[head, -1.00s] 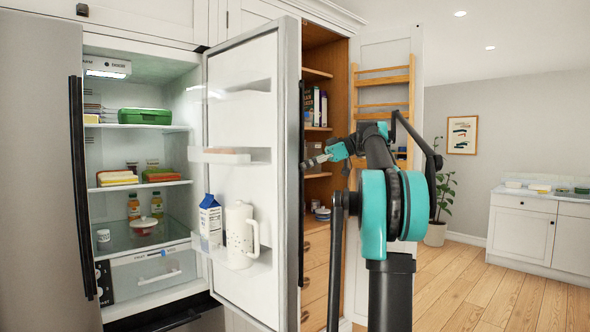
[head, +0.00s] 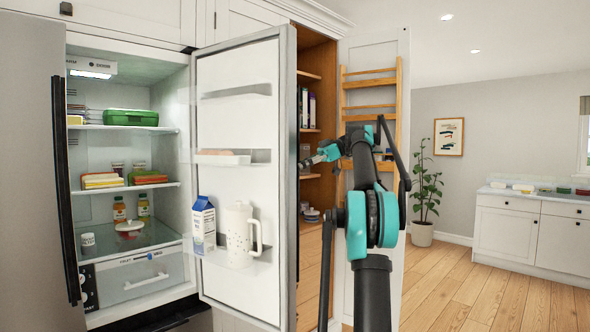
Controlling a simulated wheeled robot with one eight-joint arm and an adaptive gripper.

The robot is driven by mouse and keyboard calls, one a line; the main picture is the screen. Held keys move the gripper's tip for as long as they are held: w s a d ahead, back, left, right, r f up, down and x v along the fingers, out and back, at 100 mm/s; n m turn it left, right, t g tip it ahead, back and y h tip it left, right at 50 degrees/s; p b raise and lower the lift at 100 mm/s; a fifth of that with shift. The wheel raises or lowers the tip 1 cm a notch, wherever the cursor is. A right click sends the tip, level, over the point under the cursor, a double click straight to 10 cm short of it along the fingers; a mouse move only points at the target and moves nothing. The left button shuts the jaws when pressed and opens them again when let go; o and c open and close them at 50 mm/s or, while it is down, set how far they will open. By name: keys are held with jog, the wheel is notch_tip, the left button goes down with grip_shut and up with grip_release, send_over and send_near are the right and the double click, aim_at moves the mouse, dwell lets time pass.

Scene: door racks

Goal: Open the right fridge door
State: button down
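The right fridge door (head: 238,110) stands wide open, swung out toward the right, with its inner shelves facing me. Its dark handle (head: 297,185) shows as a thin strip at the door's outer edge. The fridge interior (head: 120,200) is lit and exposed. The left fridge door (head: 30,180) is shut, with a long black handle. My gripper (head: 308,162) is on the outer side of the open door, close to its free edge. Its fingertips are small and partly hidden near the door edge, so I cannot tell its opening or whether it touches the handle.
A milk carton (head: 203,226) and a white pitcher (head: 239,234) stand on the door's lower shelf. An open wooden pantry (head: 318,225) is behind my arm, and its door with racks (head: 372,80) is open. Wooden floor (head: 470,290) lies clear at the right. A white cabinet (head: 530,230) is beyond.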

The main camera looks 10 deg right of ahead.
jog(key=shift+d, duration=0.2)
jog(key=c, duration=1.5)
grip_release()
jog(key=shift+s+d, duration=0.1)
jog(key=shift+c, duration=0.2)
jog(key=shift+a, duration=0.25)
